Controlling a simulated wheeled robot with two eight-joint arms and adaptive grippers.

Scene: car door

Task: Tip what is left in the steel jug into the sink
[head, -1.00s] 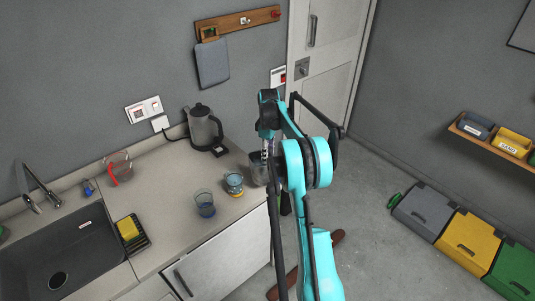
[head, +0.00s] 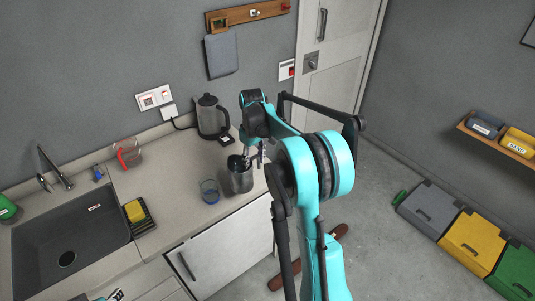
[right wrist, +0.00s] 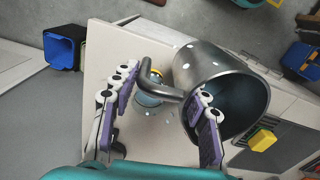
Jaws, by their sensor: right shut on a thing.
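The steel jug (head: 240,178) is in front of my right arm in the head view, over the right end of the counter. It looks roughly upright, and its inside is dark in that view. In the right wrist view the jug (right wrist: 205,70) is large, its mouth towards the lower right; I cannot make out what is in it. My right gripper (right wrist: 160,105) is shut on the jug's bent handle. The dark sink (head: 75,232) lies at the left of the head view, well apart from the jug.
A blue-tinted glass (head: 209,191) stands just left of the jug. A patterned cup (right wrist: 150,88) shows below the handle. The kettle (head: 211,117), red-handled measuring jug (head: 128,154) and yellow sponge (head: 135,211) stand on the counter.

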